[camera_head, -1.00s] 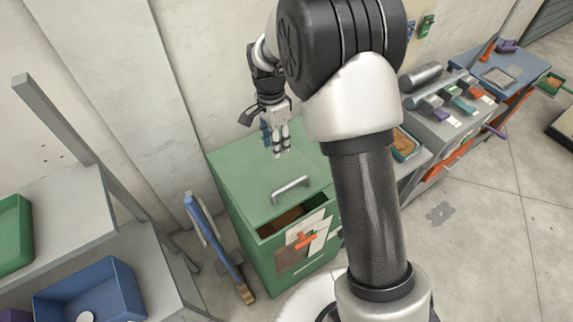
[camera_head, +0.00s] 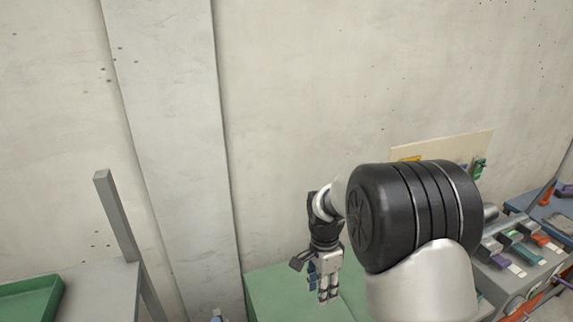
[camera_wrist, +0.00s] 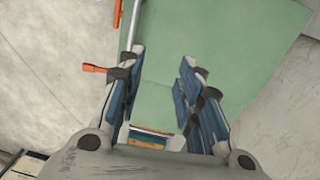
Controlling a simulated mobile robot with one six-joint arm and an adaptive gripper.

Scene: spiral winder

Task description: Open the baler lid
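The green baler (camera_head: 275,292) stands at the bottom of the head view, cut off by the frame edge. Its flat green top, the lid, also fills much of the wrist view (camera_wrist: 240,50). My gripper (camera_head: 326,298) points down over the baler's top. In the wrist view its blue-padded fingers stand apart with a clear gap between them, and the gripper (camera_wrist: 163,56) is open and empty. A silver bar (camera_wrist: 133,24) lies by the left fingertip; I cannot tell whether it is the lid handle. The lid handle is out of the head view.
A grey rack (camera_head: 118,215) with a green tray (camera_head: 30,298) stands at the left. A bench with coloured items (camera_head: 515,250) stands at the right. A concrete wall (camera_head: 300,100) closes the back. My arm hides part of the baler.

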